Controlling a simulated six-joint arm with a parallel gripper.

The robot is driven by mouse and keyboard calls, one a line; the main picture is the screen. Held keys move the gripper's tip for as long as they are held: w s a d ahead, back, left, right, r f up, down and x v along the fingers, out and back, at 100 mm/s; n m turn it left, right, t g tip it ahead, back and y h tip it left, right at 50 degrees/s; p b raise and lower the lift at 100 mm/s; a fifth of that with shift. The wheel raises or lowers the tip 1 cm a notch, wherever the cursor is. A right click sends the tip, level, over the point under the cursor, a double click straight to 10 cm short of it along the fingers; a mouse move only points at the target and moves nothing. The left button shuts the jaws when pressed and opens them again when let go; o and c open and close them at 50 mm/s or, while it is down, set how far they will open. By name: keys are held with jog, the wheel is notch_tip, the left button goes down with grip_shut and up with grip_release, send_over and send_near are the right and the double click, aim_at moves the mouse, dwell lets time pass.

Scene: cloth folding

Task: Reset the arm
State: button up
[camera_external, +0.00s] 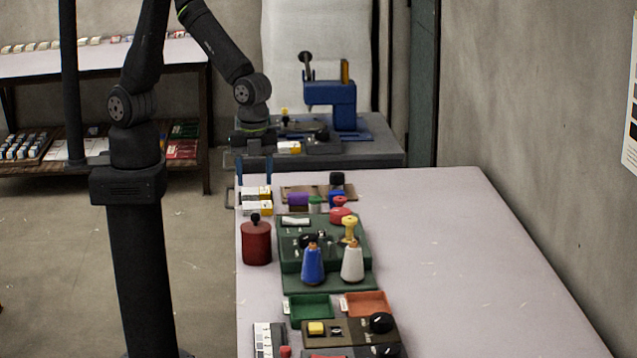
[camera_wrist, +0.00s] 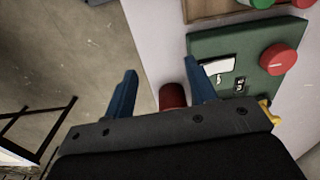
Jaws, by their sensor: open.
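My gripper (camera_external: 254,182) hangs fingers down over the far left corner of the table, above two small white and yellow boxes. In the wrist view its two blue fingers (camera_wrist: 160,72) are spread apart with nothing between their tips. My black arm reaches from the column at left over to the gripper. No cloth can be made out in either view.
The table (camera_external: 450,240) is bare along its right side. A dark red canister (camera_external: 257,243), a green panel (camera_external: 290,262) with blue and white cones, and small trays (camera_external: 310,307) line its left side. A blue press (camera_external: 331,95) stands behind.

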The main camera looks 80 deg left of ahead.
jog(key=shift+w+a+f, duration=0.5)
jog(key=shift+w+f, duration=0.1)
jog(key=shift+w, duration=0.25)
jog(key=shift+w+a+f, duration=0.45)
jog(key=shift+w+f, duration=0.15)
jog(key=shift+w, duration=0.2)
